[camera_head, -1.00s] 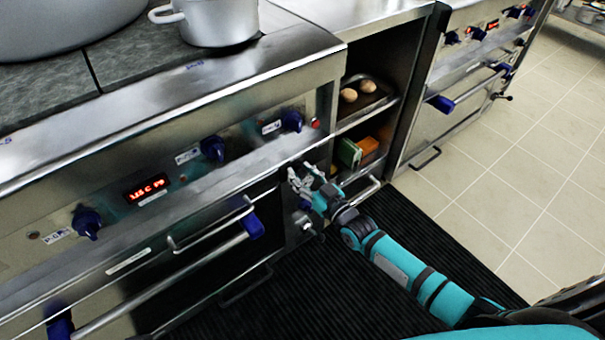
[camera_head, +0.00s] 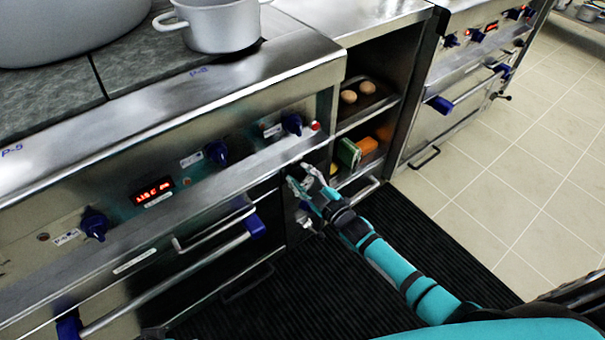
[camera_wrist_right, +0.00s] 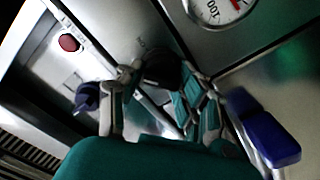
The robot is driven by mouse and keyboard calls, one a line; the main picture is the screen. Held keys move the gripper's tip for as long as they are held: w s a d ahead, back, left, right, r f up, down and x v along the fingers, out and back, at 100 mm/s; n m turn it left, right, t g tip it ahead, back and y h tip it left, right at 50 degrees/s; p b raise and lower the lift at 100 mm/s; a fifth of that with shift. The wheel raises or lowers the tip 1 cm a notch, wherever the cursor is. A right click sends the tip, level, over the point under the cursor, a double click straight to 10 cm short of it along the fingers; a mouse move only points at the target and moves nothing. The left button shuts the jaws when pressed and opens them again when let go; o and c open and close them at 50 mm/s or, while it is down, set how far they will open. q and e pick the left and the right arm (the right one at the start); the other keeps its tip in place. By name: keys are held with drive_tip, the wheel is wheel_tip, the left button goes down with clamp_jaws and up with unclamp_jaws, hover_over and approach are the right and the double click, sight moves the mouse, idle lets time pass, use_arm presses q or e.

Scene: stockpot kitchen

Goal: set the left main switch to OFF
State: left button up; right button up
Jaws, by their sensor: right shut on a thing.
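My right gripper (camera_head: 298,178) is at the narrow front panel right of the oven door, just under the steel ledge. In the right wrist view its fingers (camera_wrist_right: 160,90) are on either side of a dark round knob (camera_wrist_right: 160,68), shut on it. This knob appears to be the left main switch; its pointer and markings cannot be read. In the head view the gripper hides it. My left gripper is not in view.
Blue knobs (camera_head: 216,151) and a red display (camera_head: 152,191) line the panel above. The oven handle with a blue end (camera_head: 254,226) is close left of the gripper. A dial gauge (camera_wrist_right: 215,8) shows in the wrist view. An open shelf (camera_head: 365,100) is to the right.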

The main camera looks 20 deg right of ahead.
drive_tip(key=n, duration=0.2)
drive_tip(key=shift+n, duration=0.4)
drive_tip(key=n, duration=0.2)
drive_tip(key=shift+f+n, duration=0.15)
drive_tip(key=shift+n, duration=0.25)
drive_tip(key=shift+a+n, duration=0.1)
drive_tip(key=shift+n, duration=0.7)
drive_tip(key=shift+f+n+b, duration=0.1)
drive_tip(key=shift+n+b, duration=0.3)
drive_tip(key=shift+n, duration=0.3)
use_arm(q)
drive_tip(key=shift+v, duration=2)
use_arm(e)
drive_tip(key=shift+n, duration=1)
drive_tip(key=o, duration=1.1)
